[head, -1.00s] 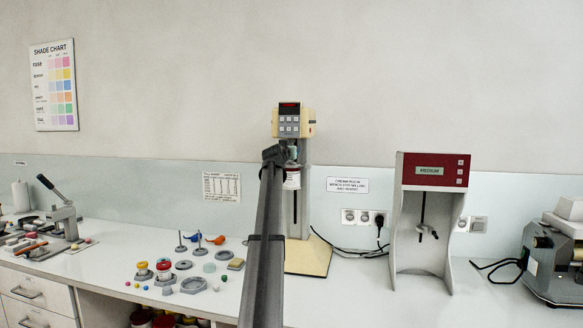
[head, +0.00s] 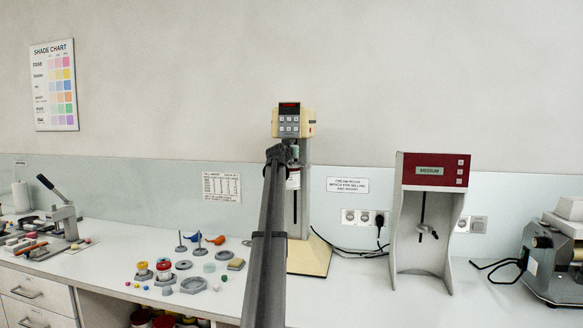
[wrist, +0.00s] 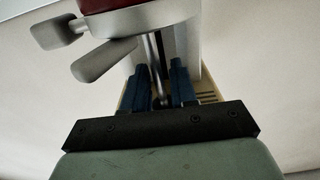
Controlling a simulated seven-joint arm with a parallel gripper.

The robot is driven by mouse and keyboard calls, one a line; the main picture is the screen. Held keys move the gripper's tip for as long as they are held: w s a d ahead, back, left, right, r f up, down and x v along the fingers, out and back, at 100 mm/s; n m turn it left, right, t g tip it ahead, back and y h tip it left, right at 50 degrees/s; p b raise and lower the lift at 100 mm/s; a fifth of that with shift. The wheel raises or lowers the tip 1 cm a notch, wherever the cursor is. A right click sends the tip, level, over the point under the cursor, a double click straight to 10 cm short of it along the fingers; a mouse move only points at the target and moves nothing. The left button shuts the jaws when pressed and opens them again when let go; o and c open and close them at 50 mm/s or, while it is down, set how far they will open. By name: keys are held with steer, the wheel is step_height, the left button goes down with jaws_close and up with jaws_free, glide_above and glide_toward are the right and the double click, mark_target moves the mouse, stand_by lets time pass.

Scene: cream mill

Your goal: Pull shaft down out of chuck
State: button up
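The cream stirrer with a keypad head (head: 292,122) stands at the middle of the bench. In the wrist view a thin metal shaft (wrist: 158,54) runs down from the machine head. My gripper (wrist: 163,68) has two dark blue fingers set apart, one on each side of the shaft's line, with a visible gap between them. I cannot make out any contact with the shaft. The chuck is not clear in either view. In the head view my arm hides the fingers and most of the shaft.
The stirrer's cream base (head: 310,260) sits below. Small weights and jars (head: 170,270) lie to the left. A cable (head: 350,252) runs behind.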

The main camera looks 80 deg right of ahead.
jaws_close()
steer(key=shift+f, duration=0.5)
stand_by(0.8)
steer(key=o, duration=0.7)
jaws_free()
steer(key=shift+o, duration=0.2)
steer(key=shift+a, duration=0.15)
steer(key=a, duration=0.7)
steer(key=shift+a, duration=0.35)
